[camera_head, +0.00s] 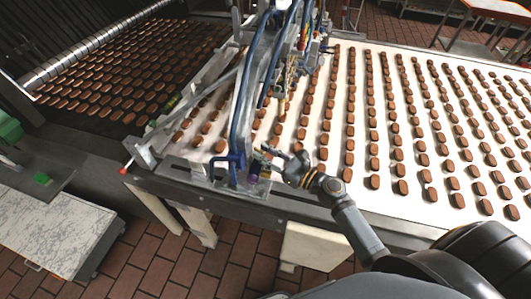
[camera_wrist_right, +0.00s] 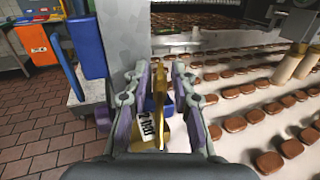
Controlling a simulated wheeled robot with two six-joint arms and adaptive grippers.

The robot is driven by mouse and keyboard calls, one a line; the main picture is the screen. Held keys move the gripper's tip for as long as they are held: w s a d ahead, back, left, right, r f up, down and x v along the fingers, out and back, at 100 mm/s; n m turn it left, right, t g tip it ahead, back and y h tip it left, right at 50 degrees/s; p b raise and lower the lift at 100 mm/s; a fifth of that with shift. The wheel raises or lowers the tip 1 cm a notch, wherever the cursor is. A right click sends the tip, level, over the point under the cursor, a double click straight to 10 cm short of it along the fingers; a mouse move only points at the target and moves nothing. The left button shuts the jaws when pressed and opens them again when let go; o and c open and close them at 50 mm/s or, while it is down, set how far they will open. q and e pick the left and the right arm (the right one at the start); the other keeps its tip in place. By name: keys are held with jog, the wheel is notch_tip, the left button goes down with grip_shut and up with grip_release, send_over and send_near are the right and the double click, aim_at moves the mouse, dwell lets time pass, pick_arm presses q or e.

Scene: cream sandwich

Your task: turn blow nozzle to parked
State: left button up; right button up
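In the right wrist view a flat yellow piece (camera_wrist_right: 159,95) with a white printed label stands upright between the fingers of my right gripper (camera_wrist_right: 160,78). It looks like the handle of the blow nozzle, but I cannot be sure. The fingers are apart, one on each side of it, with gaps showing. A blue part (camera_wrist_right: 170,106) sits just behind it. In the head view my right gripper (camera_head: 273,152) is at the front edge of the machine frame, beside a blue bracket (camera_head: 233,168); the yellow piece is not clear there. My left gripper is not in view.
A white conveyor belt (camera_head: 332,140) carries rows of brown biscuits right of the frame. Beige cylinders (camera_wrist_right: 290,62) hang over the belt. A grey post (camera_wrist_right: 124,35) and blue panel (camera_wrist_right: 87,47) stand close at the left. A marble-topped table (camera_head: 50,228) stands front left.

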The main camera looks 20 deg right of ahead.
grip_shut()
jog(key=shift+w+d+f+n+g+y+b, duration=0.2)
jog(key=shift+n+g+y+b, duration=0.35)
jog(key=shift+b, duration=0.25)
jog(key=n+g+y+b, duration=0.2)
jog(key=n+g+b, duration=0.1)
jog(key=g+b, duration=0.1)
jog(key=w+n+g+y+b, duration=0.1)
jog(key=n+g+y+b, duration=0.1)
jog(key=n+g+b, duration=0.2)
jog(key=w+n+g+y+b, duration=0.1)
jog(key=n+g+y+b, duration=0.1)
jog(key=n+g+b, duration=0.2)
jog(key=shift+d+n+g+b, duration=0.15)
jog(key=shift+g+b, duration=0.35)
jog(key=shift+g, duration=0.6)
jog(key=shift+d+n+g+b, duration=0.15)
jog(key=shift+g+b, duration=0.3)
jog(key=shift+g, duration=0.6)
jog(key=shift+w+r+n+g+h+b, duration=0.15)
jog(key=shift+n+g+h+b, duration=0.1)
jog(key=shift+n+g+b, duration=0.75)
jog(key=shift+m, duration=0.25)
jog(key=shift+o, duration=1.3)
grip_release()
jog(key=shift+a, duration=0.1)
